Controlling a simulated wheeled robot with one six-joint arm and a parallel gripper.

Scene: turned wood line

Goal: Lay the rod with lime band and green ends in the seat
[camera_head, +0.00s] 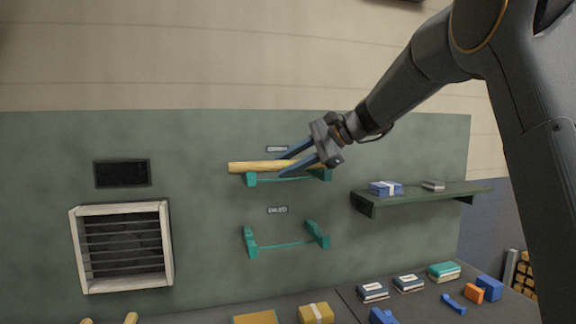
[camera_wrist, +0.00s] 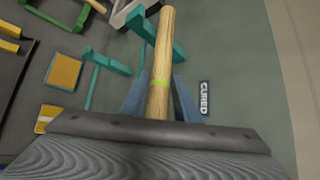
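A pale wooden rod (camera_head: 247,167) lies level along the upper teal seat (camera_head: 251,181) on the green panel. In the wrist view the rod (camera_wrist: 165,45) shows a lime band, and its far end looks plain wood, not green. Its near end is hidden behind my gripper. My gripper (camera_head: 282,167) has its two blue fingers apart, one on each side of the rod near the band. In the wrist view the fingers (camera_wrist: 160,82) flank the rod with small gaps at the tips. I cannot tell whether the rod fully touches both seat arms.
An empty lower teal seat (camera_head: 285,245) is below. The label beside the rod reads CURED (camera_wrist: 204,98). A green shelf (camera_head: 425,196) with small boxes is at right. A white-framed vent (camera_head: 75,250) is at left. Several boxes and blocks lie on the dark bench (camera_head: 345,298).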

